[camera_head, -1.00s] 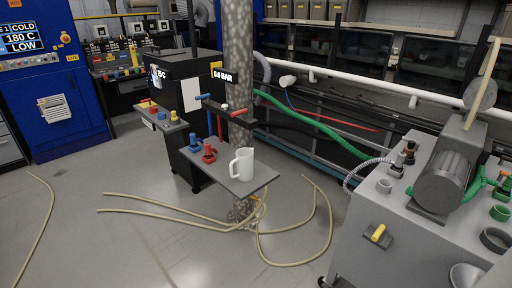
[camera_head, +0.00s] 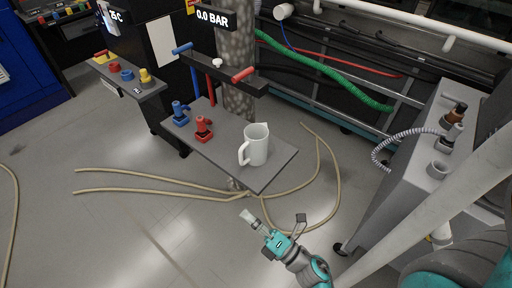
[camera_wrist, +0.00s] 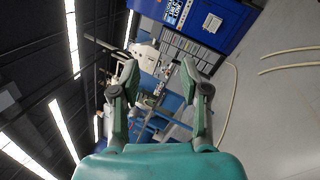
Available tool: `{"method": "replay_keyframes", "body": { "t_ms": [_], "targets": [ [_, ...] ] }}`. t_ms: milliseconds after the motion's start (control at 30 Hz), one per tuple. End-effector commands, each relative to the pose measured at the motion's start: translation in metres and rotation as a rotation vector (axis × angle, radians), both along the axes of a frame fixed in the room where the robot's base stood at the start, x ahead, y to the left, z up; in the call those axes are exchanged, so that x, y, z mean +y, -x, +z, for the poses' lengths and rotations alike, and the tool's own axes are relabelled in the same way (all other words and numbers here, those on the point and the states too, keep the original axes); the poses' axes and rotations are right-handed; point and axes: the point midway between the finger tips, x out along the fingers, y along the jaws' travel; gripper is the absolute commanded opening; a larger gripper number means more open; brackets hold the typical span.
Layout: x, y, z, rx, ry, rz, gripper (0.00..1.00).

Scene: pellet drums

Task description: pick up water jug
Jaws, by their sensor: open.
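The white water jug (camera_head: 256,146) stands upright on the grey shelf (camera_head: 225,158), near its right end, with its handle towards the lower left. My gripper (camera_head: 273,216) is below and in front of the shelf in the head view, apart from the jug. Its two fingers are spread and nothing is between them. The wrist view also shows the open fingers (camera_wrist: 159,68), with a tilted view of the room beyond; I cannot make out the jug there.
A blue valve (camera_head: 180,114) and a red valve (camera_head: 204,129) stand on the shelf left of the jug. A black bar with blue and red handles (camera_head: 243,74) hangs above. A hose (camera_head: 160,188) lies on the floor. A grey machine (camera_head: 425,160) stands at right.

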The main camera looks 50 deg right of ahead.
Motion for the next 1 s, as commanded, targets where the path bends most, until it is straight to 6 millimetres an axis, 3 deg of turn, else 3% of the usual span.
{"method": "replay_keyframes", "body": {
  "t_ms": [100, 233, 400, 533, 700, 1000],
  "targets": [
    [-0.035, -0.033, -0.01, -0.011, 0.301, -0.044, 0.46],
    [-0.078, -0.06, -0.024, 0.004, 0.626, -0.072, 0.46],
    [-0.137, -0.08, -0.042, 0.05, 0.968, -0.082, 0.46],
    [-0.17, -0.085, -0.052, 0.082, 1.13, -0.073, 0.46],
    [-0.187, -0.089, -0.058, 0.101, 1.219, -0.06, 0.46],
    [-0.178, -0.129, -0.057, 0.1, 1.224, -0.058, 0.46]
  ]
}}
